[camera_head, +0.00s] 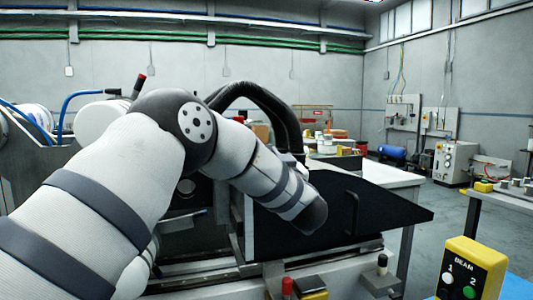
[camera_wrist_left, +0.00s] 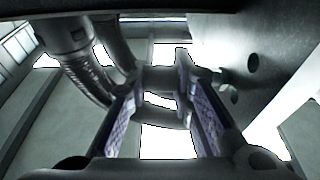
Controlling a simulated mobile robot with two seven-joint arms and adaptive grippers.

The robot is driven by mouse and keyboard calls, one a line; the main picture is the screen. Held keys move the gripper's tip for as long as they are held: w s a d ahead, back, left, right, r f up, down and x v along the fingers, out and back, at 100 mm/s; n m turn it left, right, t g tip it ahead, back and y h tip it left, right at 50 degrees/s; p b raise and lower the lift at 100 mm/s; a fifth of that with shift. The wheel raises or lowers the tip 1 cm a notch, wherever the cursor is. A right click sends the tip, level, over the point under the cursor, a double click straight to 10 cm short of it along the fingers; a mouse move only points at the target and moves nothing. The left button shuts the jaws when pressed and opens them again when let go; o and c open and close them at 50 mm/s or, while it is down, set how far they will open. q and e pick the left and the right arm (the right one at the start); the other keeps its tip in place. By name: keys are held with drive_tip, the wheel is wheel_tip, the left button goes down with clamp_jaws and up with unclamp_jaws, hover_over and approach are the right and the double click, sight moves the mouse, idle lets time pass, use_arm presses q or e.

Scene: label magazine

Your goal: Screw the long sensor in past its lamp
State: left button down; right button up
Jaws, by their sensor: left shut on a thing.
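My left arm crosses the head view from the lower left, and its wrist end is in front of a black panel (camera_head: 358,211). My left gripper is hidden in that view. In the left wrist view its two pale purple-grey finger pads (camera_wrist_left: 160,100) stand apart, shut on a grey rounded part (camera_wrist_left: 158,78) that I cannot clearly identify as the long sensor. The yellow BEAM box (camera_head: 471,268) at the lower right has lamp 1 (camera_head: 448,278) white and lamp 2 (camera_head: 469,291) green. My right gripper is not in view.
A black ribbed hose (camera_head: 262,92) arches behind my arm. A red-topped part (camera_head: 287,287) and a black knob (camera_head: 382,262) stand at the machine's front. A dark pipe (camera_wrist_left: 66,38) and a grey plate with holes (camera_wrist_left: 262,75) flank the fingers. Free floor shows right.

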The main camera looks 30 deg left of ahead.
use_arm(q)
drive_tip(key=shift+g+h, duration=0.3)
drive_tip(key=c, duration=1.4)
unclamp_jaws()
drive_tip(key=v, duration=1.2)
drive_tip(key=shift+a, duration=0.1)
